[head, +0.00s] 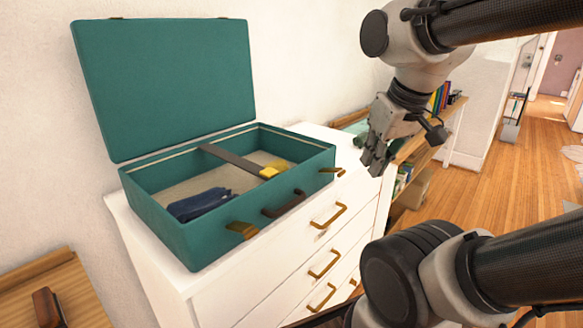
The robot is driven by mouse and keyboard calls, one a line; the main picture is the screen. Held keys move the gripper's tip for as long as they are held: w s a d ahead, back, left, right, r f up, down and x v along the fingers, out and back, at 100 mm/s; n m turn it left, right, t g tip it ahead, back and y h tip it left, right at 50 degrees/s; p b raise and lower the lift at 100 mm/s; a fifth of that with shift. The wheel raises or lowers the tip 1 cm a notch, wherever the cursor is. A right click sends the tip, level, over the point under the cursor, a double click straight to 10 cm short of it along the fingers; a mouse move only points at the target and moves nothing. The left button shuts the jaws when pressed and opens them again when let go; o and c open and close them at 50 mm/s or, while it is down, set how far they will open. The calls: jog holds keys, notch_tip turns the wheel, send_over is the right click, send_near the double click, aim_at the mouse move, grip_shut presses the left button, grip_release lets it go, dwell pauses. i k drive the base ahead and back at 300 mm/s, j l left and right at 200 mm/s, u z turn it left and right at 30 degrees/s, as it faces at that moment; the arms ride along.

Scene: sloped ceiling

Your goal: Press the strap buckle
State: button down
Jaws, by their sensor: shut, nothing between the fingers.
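An open teal suitcase (190,240) lies on a white dresser, with its lid (165,85) standing up against the wall. A grey strap (232,160) crosses the inside of the case. A yellow buckle (268,173) sits at the strap's near end, close to the front wall. My gripper (376,168) is shut and empty. It hangs to the right of the case, pointing down, apart from the buckle.
Dark blue folded cloth (203,204) lies inside the case at the left. A yellow item (281,164) lies beside the buckle. Brass latches (243,230) and a dark handle (284,203) stick out from the case front. The dresser (290,262) has brass drawer pulls. A bookshelf (428,150) stands behind my arm.

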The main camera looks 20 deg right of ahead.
aim_at(268, 172)
jog(key=i+l+u, duration=0.25)
jog(key=l, duration=0.15)
jog(key=l+u, duration=0.3)
jog(key=i+l+u, duration=0.1)
jog(key=l+u, duration=0.15)
jog(key=l, duration=0.3)
jog(key=k, duration=0.35)
jog(key=l+u, duration=0.05)
jog(key=l, duration=0.05)
